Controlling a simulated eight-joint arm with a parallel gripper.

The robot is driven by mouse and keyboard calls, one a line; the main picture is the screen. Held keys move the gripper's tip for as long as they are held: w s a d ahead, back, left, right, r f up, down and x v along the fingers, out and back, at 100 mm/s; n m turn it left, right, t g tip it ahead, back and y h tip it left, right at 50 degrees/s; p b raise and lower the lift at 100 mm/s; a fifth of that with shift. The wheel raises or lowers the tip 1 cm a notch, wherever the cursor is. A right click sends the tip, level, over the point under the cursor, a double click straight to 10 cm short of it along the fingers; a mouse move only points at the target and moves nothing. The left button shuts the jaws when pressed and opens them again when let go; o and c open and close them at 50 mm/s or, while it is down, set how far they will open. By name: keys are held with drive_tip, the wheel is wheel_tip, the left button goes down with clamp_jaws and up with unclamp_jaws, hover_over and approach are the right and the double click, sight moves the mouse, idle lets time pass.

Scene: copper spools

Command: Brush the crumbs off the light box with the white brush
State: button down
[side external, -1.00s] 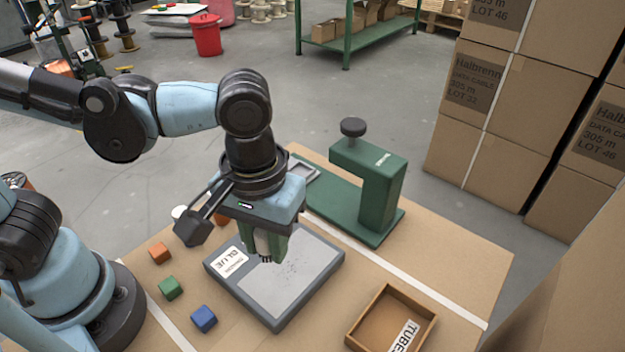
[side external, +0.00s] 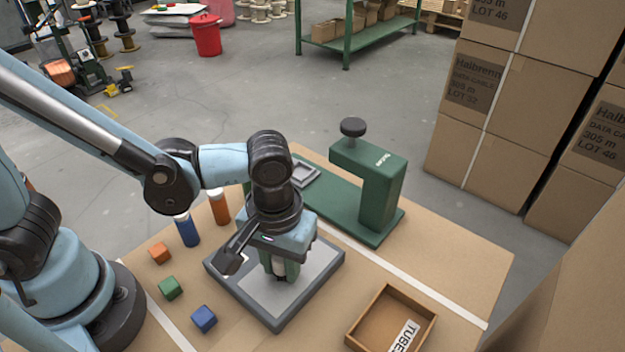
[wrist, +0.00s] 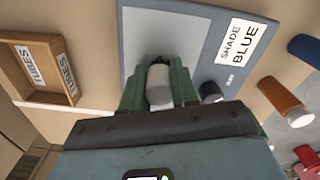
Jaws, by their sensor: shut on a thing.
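The light box (side external: 320,283) is a flat grey case with a pale panel, lying on the table. In the wrist view its grey frame (wrist: 215,70) carries a label reading SHADE BLUE. My gripper (side external: 280,274) is over the panel, pointing down. It is shut on the white brush (wrist: 159,86), whose pale handle shows between the green fingers in the wrist view. The brush's dark tip is at or just above the panel; I cannot tell if it touches. No crumbs can be made out now; my gripper hides part of the panel.
A green press (side external: 378,190) stands behind the box. Blue (side external: 187,230) and orange (side external: 219,207) bottles stand behind left.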

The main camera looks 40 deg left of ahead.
drive_tip(key=shift+w+r, duration=0.1)
drive_tip(key=shift+w, duration=2.65)
drive_tip(key=shift+s, duration=3.85)
wheel_tip(320, 180, up, 8)
